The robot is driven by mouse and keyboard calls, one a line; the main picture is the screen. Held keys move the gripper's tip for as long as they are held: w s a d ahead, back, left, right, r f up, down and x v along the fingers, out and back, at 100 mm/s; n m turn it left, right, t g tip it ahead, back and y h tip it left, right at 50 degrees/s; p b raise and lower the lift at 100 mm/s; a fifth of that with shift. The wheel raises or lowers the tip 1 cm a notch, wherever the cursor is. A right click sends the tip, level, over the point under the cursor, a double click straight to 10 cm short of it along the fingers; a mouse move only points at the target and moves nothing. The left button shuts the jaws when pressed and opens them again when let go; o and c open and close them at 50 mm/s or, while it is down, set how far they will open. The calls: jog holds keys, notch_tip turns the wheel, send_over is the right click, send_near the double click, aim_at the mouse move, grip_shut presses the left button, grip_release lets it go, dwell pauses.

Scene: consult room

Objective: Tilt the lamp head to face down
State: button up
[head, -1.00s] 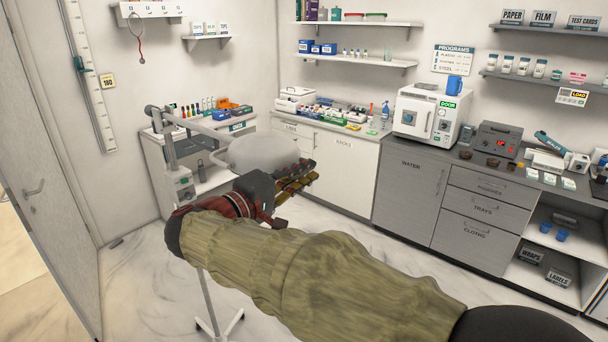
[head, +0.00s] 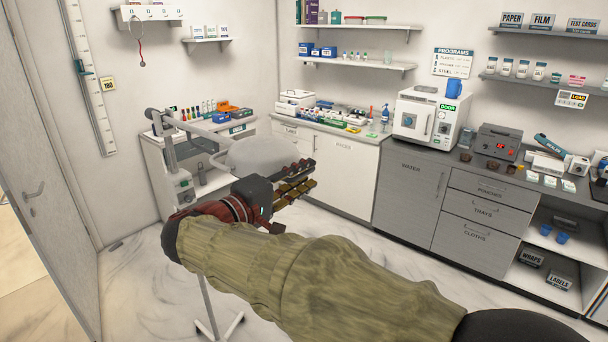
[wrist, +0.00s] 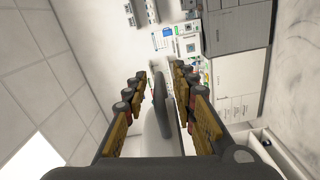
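The lamp head (head: 262,152) is a pale, rounded disc at the end of a jointed lamp arm (head: 200,130), left of centre in the head view. Its broad pale face shows, and its lower right part is hidden by my gripper. My gripper (head: 296,183) is right beside it, at its lower right edge. In the wrist view the fingers of my gripper (wrist: 165,100) stand apart, with the white lamp shell (wrist: 150,128) and a dark grey upright part (wrist: 168,92) between them. I cannot tell whether either finger touches the lamp.
A thin floor stand (head: 207,305) with a footed base is below my arm. A white side cabinet (head: 152,165) with small bottles is behind the lamp. The counter (head: 345,130) and grey cabinets (head: 405,195) line the back wall. Open floor lies left of my arm.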

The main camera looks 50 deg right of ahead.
jog(key=a, duration=1.1)
jog(key=shift+s+a, duration=0.25)
jog(key=shift+s, duration=0.2)
jog(key=s+a+f+n+t+y, duration=0.1)
jog(key=a+f+n+y, duration=0.3)
jog(key=f, duration=0.6)
jog(key=s+a+f+n+y, duration=0.1)
jog(key=s+f+y, duration=0.1)
jog(key=f+y, duration=0.5)
jog(key=s+a+f+y, duration=0.4)
jog(key=s+a+f, duration=0.1)
jog(key=a+f, duration=0.3)
jog(key=shift+s+a+r+m+t+y, duration=0.45)
jog(key=shift+s+r+m+t+y, duration=0.3)
jog(key=shift+r+m+t, duration=0.15)
jog(key=shift+s+a+r+m+t+y, duration=0.4)
jog(key=shift+s+r+m+t+y, duration=0.35)
jog(key=shift+m, duration=0.25)
